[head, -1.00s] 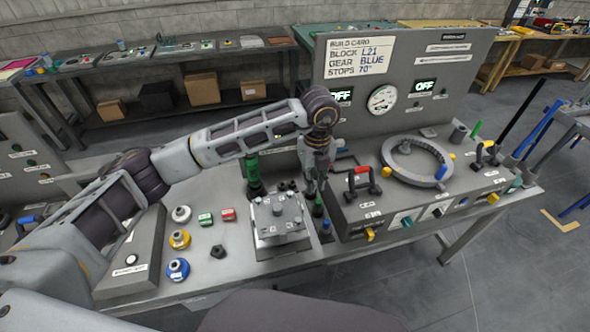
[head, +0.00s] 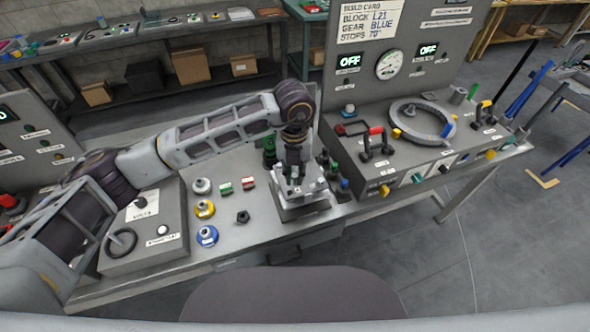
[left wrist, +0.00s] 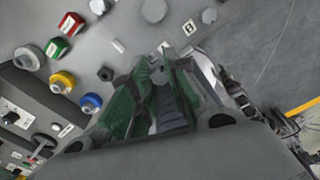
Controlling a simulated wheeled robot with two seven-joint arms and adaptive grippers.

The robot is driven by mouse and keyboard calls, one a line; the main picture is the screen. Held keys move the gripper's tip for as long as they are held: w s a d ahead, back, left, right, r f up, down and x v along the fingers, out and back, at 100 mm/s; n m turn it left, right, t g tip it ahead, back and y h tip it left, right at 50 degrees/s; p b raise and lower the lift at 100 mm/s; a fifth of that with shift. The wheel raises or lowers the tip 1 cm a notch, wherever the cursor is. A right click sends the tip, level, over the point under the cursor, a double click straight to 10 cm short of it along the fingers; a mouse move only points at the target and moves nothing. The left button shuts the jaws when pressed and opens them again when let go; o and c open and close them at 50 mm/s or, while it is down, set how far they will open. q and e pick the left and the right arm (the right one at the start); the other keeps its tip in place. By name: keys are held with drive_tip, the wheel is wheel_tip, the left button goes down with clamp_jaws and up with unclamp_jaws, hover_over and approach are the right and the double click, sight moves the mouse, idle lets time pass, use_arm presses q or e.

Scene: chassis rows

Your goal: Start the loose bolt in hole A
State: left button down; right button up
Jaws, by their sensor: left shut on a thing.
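The grey block (head: 304,207) stands on its base near the table's front edge. My left gripper (head: 292,182) points down over the block's top and hides much of it. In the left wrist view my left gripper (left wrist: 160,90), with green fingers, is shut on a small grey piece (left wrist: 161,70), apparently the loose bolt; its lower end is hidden. A label B (left wrist: 188,28) shows on the block's top ahead of the fingers. I cannot make out hole A, nor whether the bolt touches the block. My right gripper is not in view.
Left of the block are white (head: 201,186), yellow (head: 204,209) and blue (head: 207,236) round parts, small green and red blocks, and a black nut (head: 243,216). Dark posts (head: 343,189) stand close right. The console with a ring (head: 423,123) is further right.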

use_arm(q)
drive_tip(key=shift+s+a+m, duration=0.1)
drive_tip(key=shift+a+m, duration=0.3)
drive_tip(key=shift+m, duration=0.65)
drive_tip(key=shift+s+a+m, duration=0.1)
drive_tip(key=shift+a+m, duration=0.3)
drive_tip(key=shift+m, duration=0.65)
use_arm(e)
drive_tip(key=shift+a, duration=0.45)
use_arm(q)
drive_tip(key=shift+f, duration=0.15)
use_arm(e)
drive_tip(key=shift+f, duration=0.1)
use_arm(q)
drive_tip(key=shift+f+n+p, duration=0.4)
drive_tip(key=shift+n+p, duration=0.6)
drive_tip(key=shift+n, duration=1.45)
drive_tip(key=shift+f+n+p, duration=0.4)
drive_tip(key=shift+n+p, duration=0.65)
drive_tip(key=shift+n, duration=1.45)
drive_tip(key=shift+f+n+p, duration=0.4)
drive_tip(key=shift+n+p, duration=0.6)
drive_tip(key=shift+n, duration=1.45)
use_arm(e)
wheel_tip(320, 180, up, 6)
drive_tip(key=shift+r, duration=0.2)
